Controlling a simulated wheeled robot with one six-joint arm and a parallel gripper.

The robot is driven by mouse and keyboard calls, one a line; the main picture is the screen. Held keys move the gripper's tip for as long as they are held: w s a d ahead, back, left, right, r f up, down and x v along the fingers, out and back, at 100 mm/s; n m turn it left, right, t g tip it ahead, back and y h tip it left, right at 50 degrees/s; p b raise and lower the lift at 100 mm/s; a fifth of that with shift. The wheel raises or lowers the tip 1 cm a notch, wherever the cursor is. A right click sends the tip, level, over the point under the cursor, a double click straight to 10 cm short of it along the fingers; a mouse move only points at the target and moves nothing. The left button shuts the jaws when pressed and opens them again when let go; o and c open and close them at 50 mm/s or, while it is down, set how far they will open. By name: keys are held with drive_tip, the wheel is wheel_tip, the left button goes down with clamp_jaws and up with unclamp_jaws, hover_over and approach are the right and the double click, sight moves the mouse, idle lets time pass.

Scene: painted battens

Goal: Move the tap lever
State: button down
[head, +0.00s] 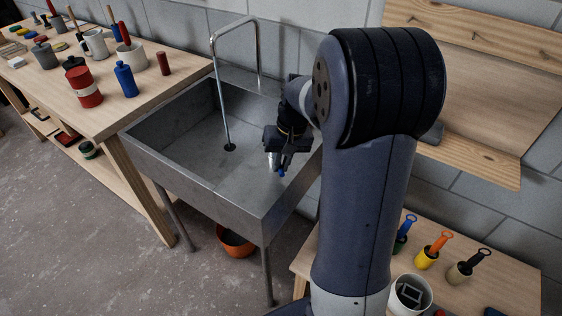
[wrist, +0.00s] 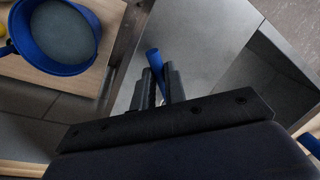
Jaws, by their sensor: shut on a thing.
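The tap (head: 258,55) has a tall chrome spout that rises at the back of the grey metal sink (head: 165,172) and bends over to the left. A thin straight line runs from the spout end down to the drain (head: 229,148). I cannot make out a separate lever in the head view; my arm hides part of the sink's right side. My gripper (head: 280,165) is over the right part of the sink, pointing down. In the wrist view its fingers are shut on a blue cylindrical thing (wrist: 153,58). I cannot tell whether this is the lever.
A wooden bench (head: 120,105) with mugs, bottles and jars stands left of the sink. A low table (head: 510,275) with several handled pots is at lower right. A wooden wall shelf (head: 480,160) is behind my arm. An orange pot (head: 235,243) lies under the sink.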

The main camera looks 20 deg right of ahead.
drive_tip(key=c, duration=1.5)
unclamp_jaws()
drive_tip(key=shift+o, duration=0.2)
drive_tip(key=shift+r, duration=0.1)
wheel_tip(320, 180, up, 10)
drive_tip(key=d, duration=0.2)
drive_tip(key=shift+s+r, duration=0.15)
drive_tip(key=shift+r, duration=0.05)
drive_tip(key=f, duration=0.3)
drive_tip(key=a+f, duration=0.1)
drive_tip(key=f, duration=0.3)
drive_tip(key=a+f, duration=0.1)
drive_tip(key=f, duration=0.2)
drive_tip(key=shift+f, duration=0.35)
drive_tip(key=shift+w, duration=0.2)
